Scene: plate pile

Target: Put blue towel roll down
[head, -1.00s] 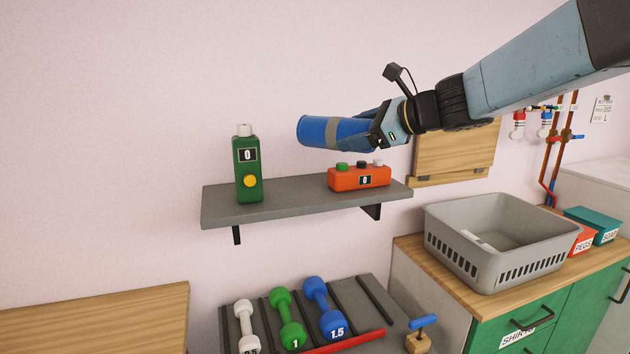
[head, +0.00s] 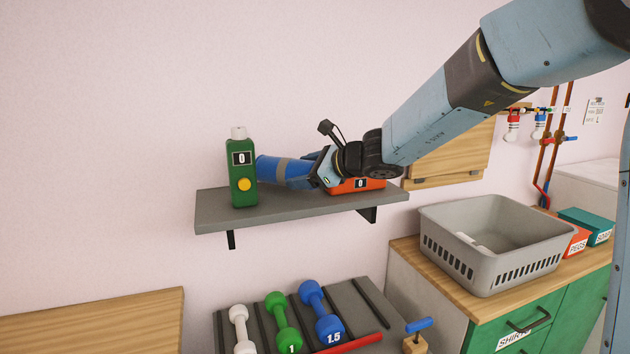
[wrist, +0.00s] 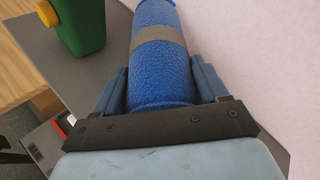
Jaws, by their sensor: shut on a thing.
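The blue towel roll (head: 282,170) has a grey band around it and lies on its side in my gripper (head: 312,172). In the head view it is at the wall shelf (head: 300,205), between the green bottle-shaped device and the orange box. In the wrist view the towel roll (wrist: 163,70) stretches away between the two fingers, which are shut on its near end. I cannot tell whether the roll touches the shelf. Its far end is close to the green device.
The green device (head: 242,175) with a yellow button stands at the shelf's left. The orange box (head: 358,185) is partly hidden behind my gripper. Dumbbells (head: 283,322) lie on a rack below. A grey basket (head: 490,265) stands on the right counter.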

